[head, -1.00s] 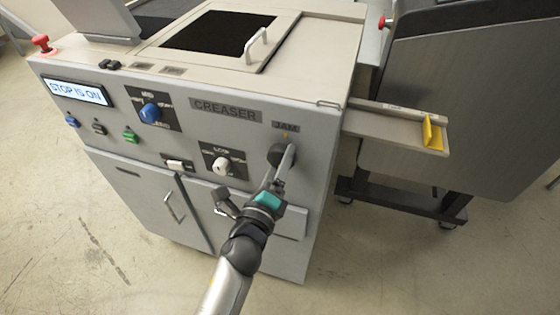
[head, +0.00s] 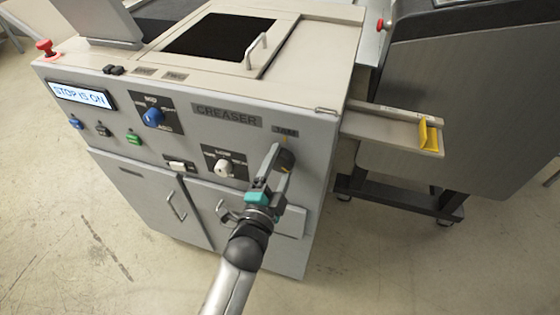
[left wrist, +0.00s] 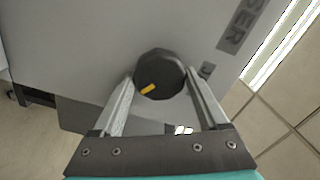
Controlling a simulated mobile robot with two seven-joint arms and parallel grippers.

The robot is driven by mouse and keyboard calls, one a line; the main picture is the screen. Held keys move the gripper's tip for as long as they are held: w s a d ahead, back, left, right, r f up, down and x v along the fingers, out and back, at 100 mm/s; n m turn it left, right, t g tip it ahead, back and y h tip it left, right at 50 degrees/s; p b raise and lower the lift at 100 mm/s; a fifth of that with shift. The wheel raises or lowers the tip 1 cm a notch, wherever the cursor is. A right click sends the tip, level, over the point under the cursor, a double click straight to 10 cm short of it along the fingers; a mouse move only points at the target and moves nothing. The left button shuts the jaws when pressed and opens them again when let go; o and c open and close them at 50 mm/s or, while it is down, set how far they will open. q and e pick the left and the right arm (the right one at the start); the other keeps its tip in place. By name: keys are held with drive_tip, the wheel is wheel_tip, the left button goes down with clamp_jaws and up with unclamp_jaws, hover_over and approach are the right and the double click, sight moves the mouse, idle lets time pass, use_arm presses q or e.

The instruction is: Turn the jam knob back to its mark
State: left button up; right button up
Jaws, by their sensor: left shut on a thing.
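The jam knob (head: 287,159) is a dark round knob on the front panel of the creaser, under the JAM label (head: 285,131). My left gripper (head: 281,156) is shut on the knob, one finger on each side. In the left wrist view the knob (left wrist: 160,68) sits between the fingertips, and its yellow pointer bar (left wrist: 147,89) lies toward the lower left, away from the label at its right. The panel mark cannot be made out there. My right gripper is not in view.
The loop knob (head: 224,169) and a blue knob (head: 153,117) are on the same panel. A display (head: 82,95) reads "STOP IS ON". A side tray with a yellow piece (head: 429,134) juts out at right.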

use_arm(q)
drive_tip(key=n+p, duration=0.2)
drive_tip(key=n, duration=0.4)
drive_tip(key=shift+r, duration=0.15)
drive_tip(key=n+p, duration=0.2)
drive_tip(key=n, duration=0.4)
drive_tip(key=shift+a+n, duration=0.15)
drive_tip(key=shift+n, duration=0.25)
drive_tip(key=n, duration=0.3)
drive_tip(key=shift+n+p, duration=0.3)
drive_tip(key=n, duration=0.2)
drive_tip(key=shift+a+n, duration=0.1)
drive_tip(key=shift+n, duration=0.3)
drive_tip(key=n, duration=0.5)
drive_tip(key=shift+n+b, duration=0.3)
drive_tip(key=o, duration=1.3)
drive_tip(key=shift+c, duration=0.2)
drive_tip(key=v, duration=1.5)
